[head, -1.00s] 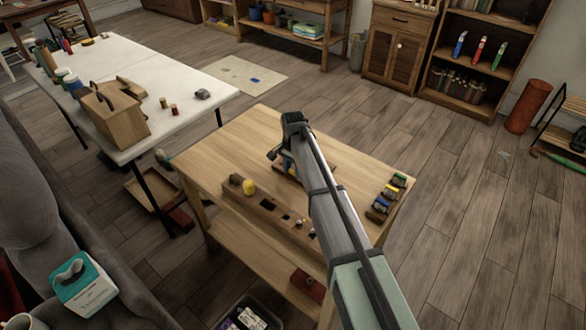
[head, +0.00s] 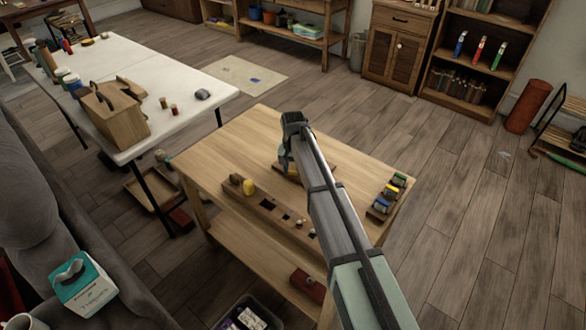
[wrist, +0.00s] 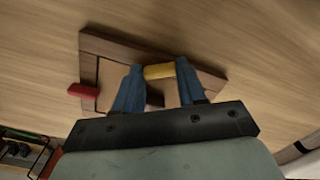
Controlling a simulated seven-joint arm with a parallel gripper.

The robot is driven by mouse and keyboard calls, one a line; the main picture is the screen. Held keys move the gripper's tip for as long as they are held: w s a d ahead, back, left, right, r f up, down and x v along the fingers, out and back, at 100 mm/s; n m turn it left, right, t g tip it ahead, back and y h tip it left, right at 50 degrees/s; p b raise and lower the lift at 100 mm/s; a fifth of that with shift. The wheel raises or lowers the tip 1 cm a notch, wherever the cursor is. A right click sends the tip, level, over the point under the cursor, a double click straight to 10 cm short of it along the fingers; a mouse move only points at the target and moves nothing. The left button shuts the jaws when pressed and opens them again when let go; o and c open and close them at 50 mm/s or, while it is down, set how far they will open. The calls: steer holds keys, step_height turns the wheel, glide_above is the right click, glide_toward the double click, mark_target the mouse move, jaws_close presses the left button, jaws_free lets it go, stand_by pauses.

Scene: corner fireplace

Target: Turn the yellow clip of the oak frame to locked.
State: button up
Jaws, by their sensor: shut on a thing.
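The oak frame (wrist: 97,42) lies flat on the wooden table, seen as a brown-edged panel in the wrist view. A bit of it shows beside my gripper in the head view (head: 322,167). The yellow clip (wrist: 159,71) lies between the two blue fingers of my gripper (wrist: 158,82), which is shut on it, one finger at each end. A red clip (wrist: 82,90) sticks out past the frame's left edge in the wrist view. In the head view my gripper (head: 291,160) points down at the frame and mostly hides it. My gripper covers the frame's near part.
A long wooden block (head: 268,207) with holes, pegs and a yellow knob stands at the table's front left. A rack of coloured pieces (head: 388,198) stands at the right edge. Bare tabletop (head: 235,150) lies left of my gripper. A white table (head: 150,85) stands beyond.

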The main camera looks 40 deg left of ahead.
mark_target(293, 171)
steer(key=n, duration=0.6)
steer(key=shift+n, duration=0.3)
steer(key=n, duration=0.5)
steer(key=shift+n, duration=0.3)
steer(key=o, duration=1.1)
steer(key=shift+c, duration=0.2)
step_height(293, 171, up, 14)
steer(key=shift+f, duration=0.1)
stand_by(0.4)
